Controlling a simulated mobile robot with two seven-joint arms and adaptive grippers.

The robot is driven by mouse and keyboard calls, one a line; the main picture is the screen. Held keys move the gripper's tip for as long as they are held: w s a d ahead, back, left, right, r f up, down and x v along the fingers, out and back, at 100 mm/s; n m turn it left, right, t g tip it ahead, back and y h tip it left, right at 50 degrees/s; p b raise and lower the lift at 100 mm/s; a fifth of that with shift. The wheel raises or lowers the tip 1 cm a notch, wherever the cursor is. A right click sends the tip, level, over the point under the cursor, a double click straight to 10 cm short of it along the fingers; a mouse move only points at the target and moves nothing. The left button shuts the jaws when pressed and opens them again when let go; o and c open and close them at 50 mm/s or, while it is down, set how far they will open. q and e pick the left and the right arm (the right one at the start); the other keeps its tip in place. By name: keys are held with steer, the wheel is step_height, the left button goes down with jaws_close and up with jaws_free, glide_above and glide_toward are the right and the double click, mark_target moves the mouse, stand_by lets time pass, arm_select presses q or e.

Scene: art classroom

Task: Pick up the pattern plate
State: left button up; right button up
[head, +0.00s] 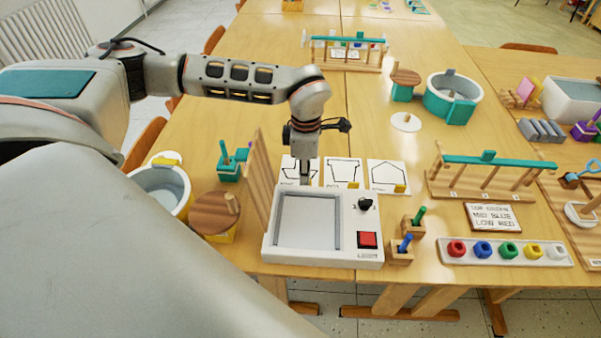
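Three white pattern plates with black outlines lie in a row behind the white light box. The left plate (288,172) shows partly behind my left gripper. The middle plate (342,171) bears a pot-like outline and the right plate (387,174) a pentagon; each has a small yellow block at its lower right corner. My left gripper (305,182) points down at the left plate, its fingers in front of it. I cannot tell whether they touch it or how far they are open. My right gripper is not in view.
The white light box (270,238) has a pale screen, a black knob (365,204) and a red button (367,240). A wooden panel (257,175) stands left of the plates. A wooden rack (487,178) with a teal bar stands to the right. The table beyond the plates is mostly clear.

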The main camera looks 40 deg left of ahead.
arm_select(q)
steer(key=shift+w+f, duration=0.1)
steer(key=shift+f, duration=0.75)
jaws_close()
steer(key=shift+r, duration=0.2)
steer(key=shift+r, duration=0.2)
step_height(320, 180, up, 19)
steer(key=p, duration=0.2)
steer(key=shift+r, duration=0.15)
